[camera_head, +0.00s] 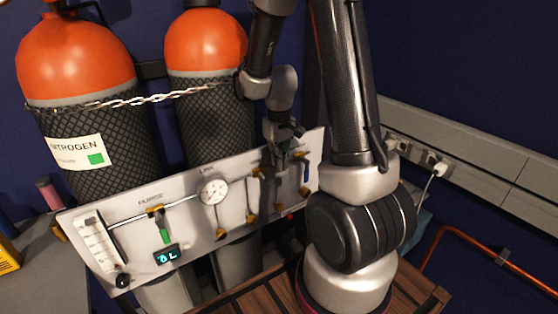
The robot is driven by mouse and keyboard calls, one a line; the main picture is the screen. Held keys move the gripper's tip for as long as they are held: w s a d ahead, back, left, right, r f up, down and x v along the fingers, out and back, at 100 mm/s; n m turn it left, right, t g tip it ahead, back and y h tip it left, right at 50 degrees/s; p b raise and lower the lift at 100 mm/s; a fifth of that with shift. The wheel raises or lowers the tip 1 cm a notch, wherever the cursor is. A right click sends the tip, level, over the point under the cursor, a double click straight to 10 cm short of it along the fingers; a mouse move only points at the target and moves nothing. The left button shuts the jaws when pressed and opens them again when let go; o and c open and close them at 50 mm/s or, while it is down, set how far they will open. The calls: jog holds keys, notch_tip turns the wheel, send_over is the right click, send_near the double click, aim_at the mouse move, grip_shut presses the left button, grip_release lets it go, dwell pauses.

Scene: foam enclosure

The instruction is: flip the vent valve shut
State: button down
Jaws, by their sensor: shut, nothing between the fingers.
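A white valve panel (188,236) stands in front of two gas cylinders. It carries a valve with a green handle (164,232) near the "PURGE" label, and a round gauge (213,191). Several brass valve fittings (252,196) sit right of the gauge. A blue handle (306,171) stands upright near the panel's right end. No vent label is readable, so I cannot tell which valve is the vent. My gripper (284,160) is shut and empty at the upper right of the panel, just left of the blue handle. It hides part of the panel; contact cannot be told.
Two orange-topped cylinders (75,58) (206,42) stand behind the panel, held by a chain (150,98). A small lit display (167,254) and a flowmeter (97,240) are on the panel's left. A copper pipe (470,237) and wall sockets (436,162) are at right.

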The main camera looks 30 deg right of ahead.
jog(key=shift+d+f, duration=0.3)
jog(key=shift+f, duration=0.2)
dwell(0.3)
jog(key=shift+d+f, duration=0.15)
jog(key=shift+f, duration=0.65)
jog(key=shift+d+f, duration=0.15)
jog(key=shift+f, duration=0.65)
jog(key=d+r, duration=0.8)
jog(key=r, duration=0.3)
jog(key=shift+r, duration=0.15)
jog(key=shift+w, duration=0.15)
